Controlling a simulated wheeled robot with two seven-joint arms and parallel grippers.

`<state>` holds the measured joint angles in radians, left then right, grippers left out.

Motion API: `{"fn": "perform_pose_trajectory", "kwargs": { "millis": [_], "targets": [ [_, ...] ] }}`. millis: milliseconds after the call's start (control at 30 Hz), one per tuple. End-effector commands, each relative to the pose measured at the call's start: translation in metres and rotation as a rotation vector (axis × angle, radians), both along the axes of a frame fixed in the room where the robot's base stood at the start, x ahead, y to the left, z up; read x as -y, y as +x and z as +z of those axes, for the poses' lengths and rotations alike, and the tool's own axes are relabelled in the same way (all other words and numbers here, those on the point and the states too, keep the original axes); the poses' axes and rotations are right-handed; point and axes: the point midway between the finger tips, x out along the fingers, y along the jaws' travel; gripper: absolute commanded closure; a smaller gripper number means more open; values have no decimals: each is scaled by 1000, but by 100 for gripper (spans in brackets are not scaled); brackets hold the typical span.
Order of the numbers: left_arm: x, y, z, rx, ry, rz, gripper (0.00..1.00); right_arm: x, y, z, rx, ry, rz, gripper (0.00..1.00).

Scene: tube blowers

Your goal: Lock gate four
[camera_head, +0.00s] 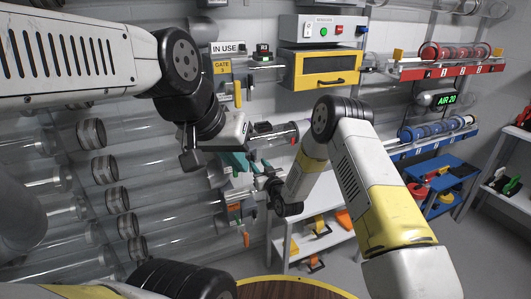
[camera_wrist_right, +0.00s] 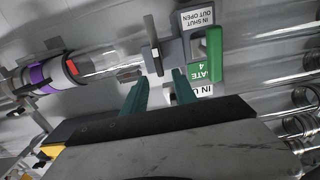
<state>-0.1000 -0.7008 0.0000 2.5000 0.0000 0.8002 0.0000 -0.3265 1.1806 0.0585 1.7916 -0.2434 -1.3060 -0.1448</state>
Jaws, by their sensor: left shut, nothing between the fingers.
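Gate four's green label (camera_wrist_right: 208,62) shows upside down in the right wrist view, beside a white "IN SHUT OUT OPEN" sign (camera_wrist_right: 198,17). A grey block (camera_wrist_right: 160,58) with a thin dark upright plate (camera_wrist_right: 152,32) sits left of the label. My right gripper (camera_wrist_right: 160,88) has its teal fingers apart, with the block just past and between their tips; contact cannot be told. My left gripper (camera_head: 236,160) is shut and empty in the head view, close in front of the gate panel. Both arms crowd this spot and hide most of gate four there.
Gate three's yellow label (camera_head: 222,67) is above, under an "IN USE" sign. A yellow-fronted box (camera_head: 325,69) hangs right of it. Clear tubes (camera_head: 75,205) fill the left wall. A purple-ringed tube (camera_wrist_right: 42,76) runs left of the block. A white shelf (camera_head: 330,240) stands below.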

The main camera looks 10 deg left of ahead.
Motion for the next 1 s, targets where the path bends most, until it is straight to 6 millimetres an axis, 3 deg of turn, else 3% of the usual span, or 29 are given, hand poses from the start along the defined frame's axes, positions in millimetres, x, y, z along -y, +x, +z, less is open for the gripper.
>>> {"fn": "perform_pose_trajectory", "kwargs": {
  "millis": [300, 667, 700, 867, 1000],
  "targets": [
    [0, 0, 0, -1, 0, 0, 100, -26, 39, 0, 0, 0, -1, 66],
    [0, 0, 0, -1, 0, 0, 100, -30, 46, 0, -2, -1, -1, 66],
    [0, 0, 0, -1, 0, 0, 100, -30, 46, 0, -2, -1, -1, 68],
    [0, 0, 0, -1, 0, 0, 100, -30, 46, 0, -2, -1, -1, 100],
    [0, 0, 0, -1, 0, 0, 100, -30, 46, 0, -2, -1, -1, 100]
  ]
}}
